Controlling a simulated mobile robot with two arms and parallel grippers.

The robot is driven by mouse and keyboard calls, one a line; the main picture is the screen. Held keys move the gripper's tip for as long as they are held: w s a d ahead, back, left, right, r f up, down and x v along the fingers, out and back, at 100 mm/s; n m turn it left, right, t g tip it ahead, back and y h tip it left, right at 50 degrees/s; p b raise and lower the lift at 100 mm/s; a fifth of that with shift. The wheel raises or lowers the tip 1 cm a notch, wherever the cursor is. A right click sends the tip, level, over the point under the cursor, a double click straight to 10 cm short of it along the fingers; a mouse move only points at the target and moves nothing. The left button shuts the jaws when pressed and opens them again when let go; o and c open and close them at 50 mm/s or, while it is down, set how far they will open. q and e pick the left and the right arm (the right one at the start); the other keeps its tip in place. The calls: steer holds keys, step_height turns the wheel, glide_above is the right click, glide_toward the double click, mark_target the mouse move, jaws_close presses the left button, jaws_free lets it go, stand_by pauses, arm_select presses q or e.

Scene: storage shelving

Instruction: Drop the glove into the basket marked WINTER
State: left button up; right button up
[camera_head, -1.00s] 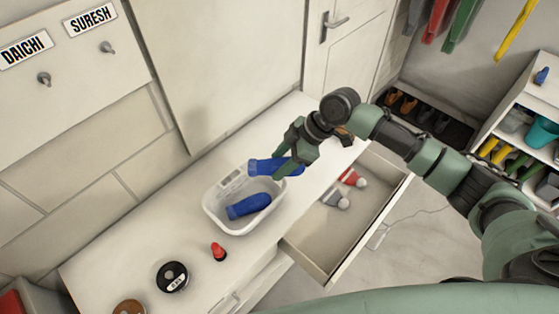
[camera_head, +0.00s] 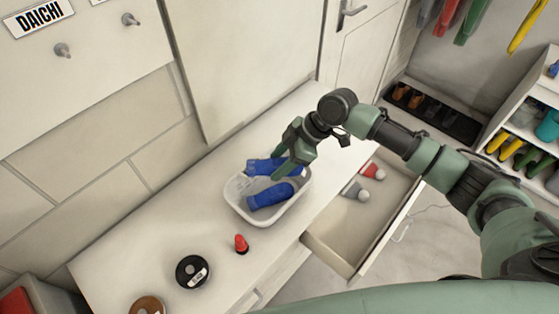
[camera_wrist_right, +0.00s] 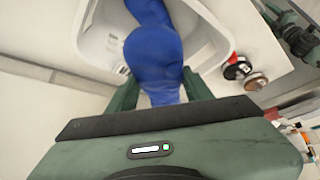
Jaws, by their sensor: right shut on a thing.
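A white basket (camera_head: 238,211) stands on the white cabinet top; its marking cannot be read. A blue glove (camera_head: 271,195) lies inside it. A second blue glove (camera_head: 262,166) is in my right gripper (camera_head: 282,168), over the far side of the basket, apparently at about rim height. In the right wrist view the held glove (camera_wrist_right: 153,68) sits between the two fingers, over the basket (camera_wrist_right: 95,40); whether it touches the basket is unclear. The right gripper is shut on it. My left gripper is not in view.
A red object (camera_head: 241,244), a black round tin (camera_head: 192,272) and a brown round one (camera_head: 147,305) stand left of the basket. An open drawer (camera_head: 345,238) with red and grey hats juts out at right. The wall is close behind.

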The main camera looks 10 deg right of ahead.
steer(key=shift+d+f, duration=0.1)
steer(key=o, duration=1.2)
steer(key=shift+o, duration=1.3)
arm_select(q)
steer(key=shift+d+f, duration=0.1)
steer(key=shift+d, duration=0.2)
arm_select(e)
steer(key=b+v, duration=0.2)
steer(key=v, duration=0.5)
steer(key=shift+d, duration=0.15)
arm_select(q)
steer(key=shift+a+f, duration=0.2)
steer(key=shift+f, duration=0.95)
arm_select(e)
steer(key=shift+s+r, duration=0.1)
steer(key=shift+r, duration=0.25)
steer(key=shift+d, duration=0.1)
